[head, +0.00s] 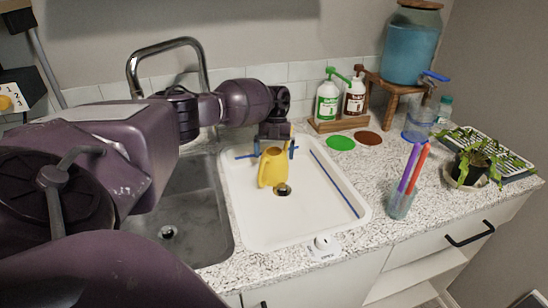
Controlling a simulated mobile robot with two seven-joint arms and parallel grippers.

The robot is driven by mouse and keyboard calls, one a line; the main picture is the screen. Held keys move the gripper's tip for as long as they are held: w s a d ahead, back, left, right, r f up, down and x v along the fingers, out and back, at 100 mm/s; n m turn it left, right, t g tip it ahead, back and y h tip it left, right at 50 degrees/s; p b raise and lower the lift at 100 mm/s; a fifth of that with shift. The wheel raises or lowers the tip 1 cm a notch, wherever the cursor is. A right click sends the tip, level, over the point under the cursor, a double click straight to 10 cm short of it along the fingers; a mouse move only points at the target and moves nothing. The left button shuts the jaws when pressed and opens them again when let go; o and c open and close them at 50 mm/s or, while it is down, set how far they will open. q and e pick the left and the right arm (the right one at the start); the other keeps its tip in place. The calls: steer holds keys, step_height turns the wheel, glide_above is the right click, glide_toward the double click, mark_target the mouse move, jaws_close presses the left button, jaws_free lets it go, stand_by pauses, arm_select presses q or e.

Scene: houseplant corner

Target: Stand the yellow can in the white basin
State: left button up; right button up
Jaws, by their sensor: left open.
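The yellow can (271,169) is in the white basin (318,222), in its back half, behind and slightly left of the dark drain. It looks roughly upright, with its lower end over the basin floor. My left gripper (275,147) is directly above and behind the can, pointing down. Its fingers are open, spread to either side of the can's top, and do not look closed on it. Whether a finger touches the can is hard to tell. My right gripper is not in view.
A steel sink (185,215) with a tall faucet (165,45) lies left of the basin. Green and brown pump bottles (327,98) stand behind right. A glass with colored sticks (402,200) and a potted plant (470,165) are on the right.

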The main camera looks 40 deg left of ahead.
arm_select(q)
steer(key=b+v, duration=0.1)
steer(key=v, duration=0.9)
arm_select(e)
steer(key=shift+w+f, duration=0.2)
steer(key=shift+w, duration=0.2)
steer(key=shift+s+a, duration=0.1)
